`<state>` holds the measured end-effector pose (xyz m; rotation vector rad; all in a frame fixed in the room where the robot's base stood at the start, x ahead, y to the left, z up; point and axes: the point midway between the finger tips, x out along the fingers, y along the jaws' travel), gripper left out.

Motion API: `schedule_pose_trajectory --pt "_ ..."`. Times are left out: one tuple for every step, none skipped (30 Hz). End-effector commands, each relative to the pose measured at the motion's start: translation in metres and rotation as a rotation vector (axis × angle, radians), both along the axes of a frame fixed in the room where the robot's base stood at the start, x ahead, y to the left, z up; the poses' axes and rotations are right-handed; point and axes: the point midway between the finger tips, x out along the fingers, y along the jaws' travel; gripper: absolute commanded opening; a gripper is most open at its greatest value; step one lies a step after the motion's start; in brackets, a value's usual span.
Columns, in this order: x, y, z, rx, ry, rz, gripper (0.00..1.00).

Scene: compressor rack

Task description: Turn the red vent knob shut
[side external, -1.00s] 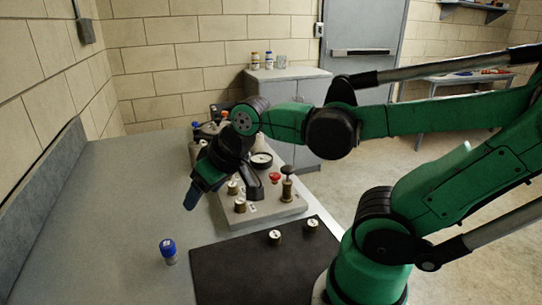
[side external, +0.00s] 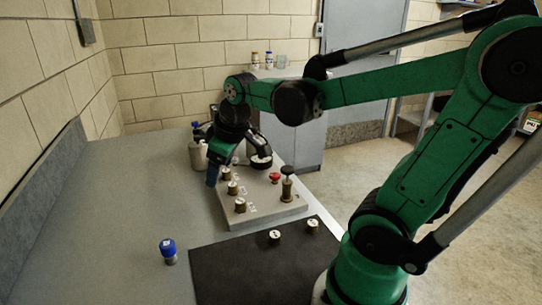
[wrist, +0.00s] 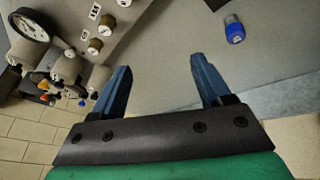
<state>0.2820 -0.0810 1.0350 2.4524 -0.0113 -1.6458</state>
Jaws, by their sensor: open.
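The red vent knob (side external: 275,177) sits on top of the grey compressor block (side external: 268,212), beside a taller brass post with a dark round top (side external: 288,185). I cannot make the red knob out in the wrist view. My gripper (side external: 212,178) is at the left edge of the block, apart from the red knob and to its left. In the wrist view its two blue fingers (wrist: 160,82) stand wide apart with nothing between them.
Several brass knobs (side external: 240,205) line the block's left side, and a round gauge (wrist: 30,25) is at its far end. A blue-capped vial (side external: 168,250) stands on the bench. A black mat (side external: 225,280) carries two brass pieces (side external: 275,237).

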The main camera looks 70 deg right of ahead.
Motion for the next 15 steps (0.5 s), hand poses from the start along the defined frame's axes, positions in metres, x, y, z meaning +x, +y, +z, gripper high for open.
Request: schedule_pose_trajectory --pt "0.005 -0.024 -0.001 -0.017 0.051 0.004 0.71" --pt "0.006 -0.037 -0.003 -0.024 0.085 0.020 0.71" --pt "0.007 -0.055 -0.006 -0.031 0.131 0.040 0.71" --pt "0.006 -0.069 -0.009 -0.033 0.163 0.056 0.71" --pt "0.006 -0.083 -0.013 -0.032 0.195 0.073 0.71" --pt "0.003 -0.100 -0.018 -0.027 0.234 0.096 0.71" --pt "0.001 -0.113 -0.022 -0.022 0.261 0.114 0.71" --pt "-0.002 -0.125 -0.027 -0.014 0.286 0.131 0.71" --pt "-0.006 -0.140 -0.033 -0.003 0.315 0.154 0.71" --pt "-0.009 -0.149 -0.037 0.006 0.334 0.170 0.71" --pt "-0.013 -0.158 -0.041 0.015 0.349 0.184 0.71" --pt "-0.017 -0.168 -0.046 0.026 0.367 0.202 0.71" --pt "-0.020 -0.175 -0.049 0.035 0.378 0.215 0.71" --pt "-0.023 -0.180 -0.052 0.042 0.386 0.225 0.71" --pt "-0.026 -0.185 -0.055 0.049 0.396 0.237 0.71"
